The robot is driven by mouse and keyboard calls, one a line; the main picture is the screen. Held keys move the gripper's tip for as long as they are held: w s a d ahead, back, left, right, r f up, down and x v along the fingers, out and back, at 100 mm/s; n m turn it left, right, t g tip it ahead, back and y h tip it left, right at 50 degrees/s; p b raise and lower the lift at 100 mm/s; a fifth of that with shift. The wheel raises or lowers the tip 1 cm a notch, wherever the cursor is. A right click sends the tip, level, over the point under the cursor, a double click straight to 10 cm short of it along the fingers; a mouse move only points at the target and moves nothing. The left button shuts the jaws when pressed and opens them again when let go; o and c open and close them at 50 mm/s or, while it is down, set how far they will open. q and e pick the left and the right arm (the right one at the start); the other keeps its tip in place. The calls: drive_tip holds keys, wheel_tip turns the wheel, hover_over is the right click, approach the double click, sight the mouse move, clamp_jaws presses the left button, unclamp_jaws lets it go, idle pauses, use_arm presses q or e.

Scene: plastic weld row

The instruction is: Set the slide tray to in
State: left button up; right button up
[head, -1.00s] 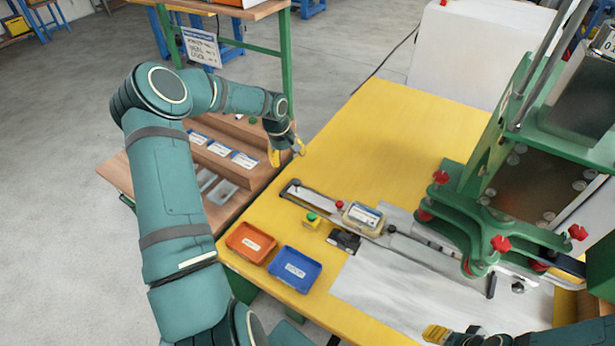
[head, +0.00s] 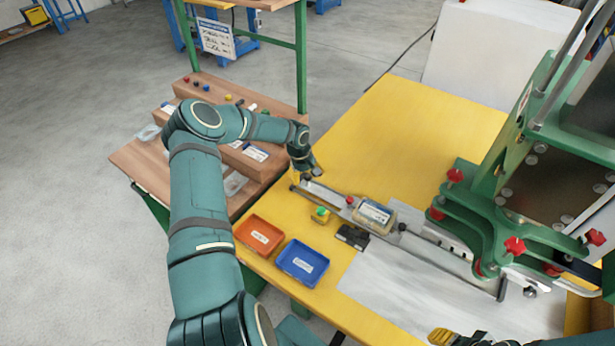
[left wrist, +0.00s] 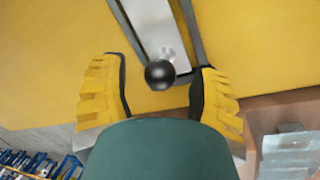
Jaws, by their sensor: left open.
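The slide tray (head: 330,194) is a grey metal strip in a dark rail on the yellow table. A labelled clear-and-tan part (head: 374,216) sits on it, in front of the green press. In the left wrist view the tray's end (left wrist: 155,25) carries a round black knob (left wrist: 160,74). My left gripper (head: 306,178) is open at the rail's left end. In the left wrist view its yellow fingers stand on either side of the knob, apart from it. My right gripper (head: 442,336) shows only partly at the bottom edge; its jaws cannot be judged.
The green press (head: 490,190) with red knobs stands at the right. An orange bin (head: 259,236), a blue bin (head: 301,264) and a green button box (head: 320,214) lie in front of the rail. The yellow table (head: 400,130) behind the rail is clear.

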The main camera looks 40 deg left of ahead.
use_arm(q)
drive_tip(key=shift+f, duration=0.25)
